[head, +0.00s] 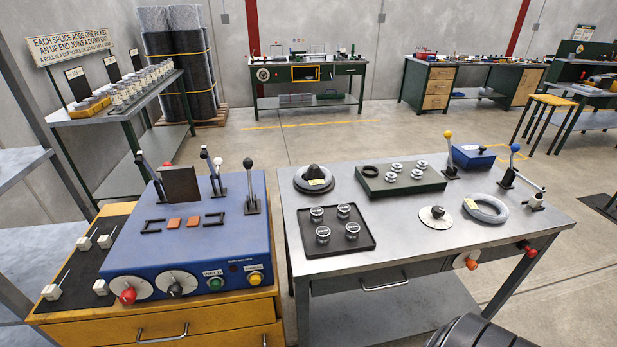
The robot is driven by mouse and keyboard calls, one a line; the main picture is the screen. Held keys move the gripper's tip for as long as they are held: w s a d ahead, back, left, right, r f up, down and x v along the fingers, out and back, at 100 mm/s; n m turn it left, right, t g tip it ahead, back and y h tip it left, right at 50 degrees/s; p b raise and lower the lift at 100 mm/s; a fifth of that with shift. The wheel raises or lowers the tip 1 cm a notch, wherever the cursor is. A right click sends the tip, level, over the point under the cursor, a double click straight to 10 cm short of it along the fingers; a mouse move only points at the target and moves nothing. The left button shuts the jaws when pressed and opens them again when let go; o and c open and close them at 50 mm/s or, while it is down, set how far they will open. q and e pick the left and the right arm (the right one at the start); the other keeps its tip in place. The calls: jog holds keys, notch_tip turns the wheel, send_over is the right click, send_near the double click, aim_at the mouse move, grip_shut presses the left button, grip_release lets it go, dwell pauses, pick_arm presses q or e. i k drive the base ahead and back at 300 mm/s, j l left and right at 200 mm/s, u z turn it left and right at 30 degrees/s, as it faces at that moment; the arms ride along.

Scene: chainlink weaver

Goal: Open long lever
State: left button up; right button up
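Several levers show, and I cannot tell which one is called the long lever. On the blue machine (190,240) at left stand a black-knobbed lever (251,190), a pair of levers with pale and dark knobs (214,172), and a dark lever at the back left (150,172). On the steel table (400,255), a yellow-knobbed lever (449,157) stands upright at the back. A blue-knobbed lever (511,165) leans at the right, with a long arm reaching toward a small clamp (537,202). Neither gripper is in view.
The steel table holds a black tray with several round jars (338,229), a green board with pale discs (402,179), a grey ring (486,208) and a white dial (437,217). The yellow cabinet (190,325) bears the machine. A narrow gap separates cabinet and table.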

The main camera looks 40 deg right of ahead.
aim_at(447, 134)
jog(key=k+l, duration=0.2)
jog(key=l, duration=0.35)
jog(key=k+l+u, duration=0.1)
jog(key=l, duration=0.45)
jog(key=k+l, duration=0.3)
jog(key=l, duration=0.25)
jog(key=k+l+u, duration=0.1)
jog(key=l, duration=0.45)
jog(key=k+l, duration=0.3)
jog(key=l, duration=0.25)
jog(key=k+l, duration=0.25)
jog(key=l, duration=0.25)
jog(key=k+l+u, duration=0.1)
jog(key=l, duration=0.45)
jog(key=k+l, duration=0.35)
jog(key=l, duration=0.15)
jog(key=u, duration=0.05)
